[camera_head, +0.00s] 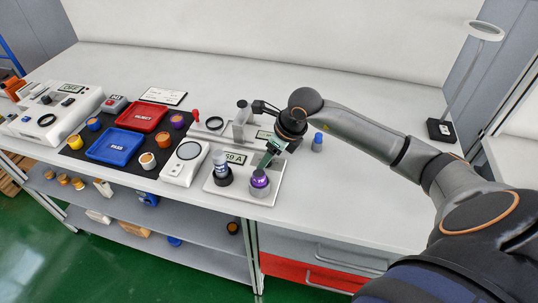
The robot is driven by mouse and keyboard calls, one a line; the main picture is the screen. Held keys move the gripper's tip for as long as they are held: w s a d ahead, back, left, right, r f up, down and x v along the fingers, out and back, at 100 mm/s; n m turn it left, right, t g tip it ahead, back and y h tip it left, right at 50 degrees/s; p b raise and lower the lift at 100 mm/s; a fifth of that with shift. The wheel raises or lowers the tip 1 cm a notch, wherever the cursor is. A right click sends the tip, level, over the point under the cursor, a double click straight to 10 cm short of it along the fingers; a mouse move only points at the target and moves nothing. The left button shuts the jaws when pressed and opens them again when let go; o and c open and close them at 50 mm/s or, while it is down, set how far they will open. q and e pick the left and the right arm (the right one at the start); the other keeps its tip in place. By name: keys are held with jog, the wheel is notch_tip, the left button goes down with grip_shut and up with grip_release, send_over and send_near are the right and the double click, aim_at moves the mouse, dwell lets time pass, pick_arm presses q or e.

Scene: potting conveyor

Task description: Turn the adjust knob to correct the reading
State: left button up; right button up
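A pale test panel (247,192) near the table's front edge carries a small display (236,158) that seems to read "59 A", partly covered. A white-and-blue cylinder on a black round base (222,171) stands at its left front. A purple-topped round part (260,180) sits on a grey base to its right. Which one is the adjust knob is not clear. My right gripper (268,157) reaches in from the right, pointing down above and behind the purple part. Its fingers are small and dark, and their opening cannot be made out. My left gripper is not in view.
A white dial device (183,163) stands just left of the panel. Farther left are a blue tray (115,147), a red tray (142,116) and several small cups on a black mat. A blue-capped bottle (318,142) stands right of my gripper. The right tabletop is mostly clear.

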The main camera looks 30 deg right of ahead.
jog(key=shift+c, duration=0.2)
grip_shut()
dwell(0.4)
